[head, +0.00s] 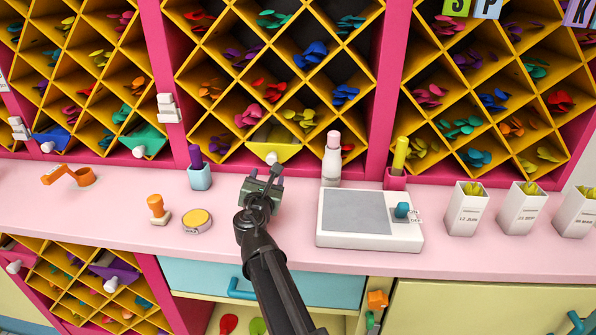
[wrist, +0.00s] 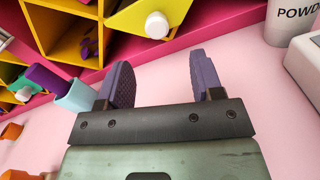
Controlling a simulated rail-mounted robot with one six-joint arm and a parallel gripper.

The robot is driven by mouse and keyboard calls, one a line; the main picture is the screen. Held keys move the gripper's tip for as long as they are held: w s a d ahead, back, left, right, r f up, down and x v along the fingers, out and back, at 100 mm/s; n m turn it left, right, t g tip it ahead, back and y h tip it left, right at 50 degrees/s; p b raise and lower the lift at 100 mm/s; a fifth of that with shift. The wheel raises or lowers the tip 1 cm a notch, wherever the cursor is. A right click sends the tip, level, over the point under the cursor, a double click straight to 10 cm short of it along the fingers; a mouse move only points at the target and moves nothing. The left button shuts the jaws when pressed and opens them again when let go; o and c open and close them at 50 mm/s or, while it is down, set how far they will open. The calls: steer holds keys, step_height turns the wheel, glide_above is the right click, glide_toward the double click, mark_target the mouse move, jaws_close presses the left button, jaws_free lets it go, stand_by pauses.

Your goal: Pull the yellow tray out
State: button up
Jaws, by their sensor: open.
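In the wrist view the tray's yellow front (wrist: 180,14) and the knob (wrist: 157,25) are at the top. My gripper (head: 263,178) is over the pink counter, just in front of and below the knob. Its jaws (wrist: 158,85) are apart with nothing between them, and it does not touch the knob.
A blue cup with a purple stick (head: 199,177) stands left of my gripper. A white bottle (head: 331,160) stands to the right, near a white scale (head: 369,222). An orange stamp (head: 157,209) and a round tin (head: 197,221) lie left on the pink counter (head: 120,200).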

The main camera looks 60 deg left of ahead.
mark_target(271, 161)
steer(key=shift+s+a, duration=0.15)
steer(key=shift+a, duration=0.15)
steer(key=x, duration=1)
steer(key=shift+a, duration=0.2)
steer(key=shift+c, duration=0.3)
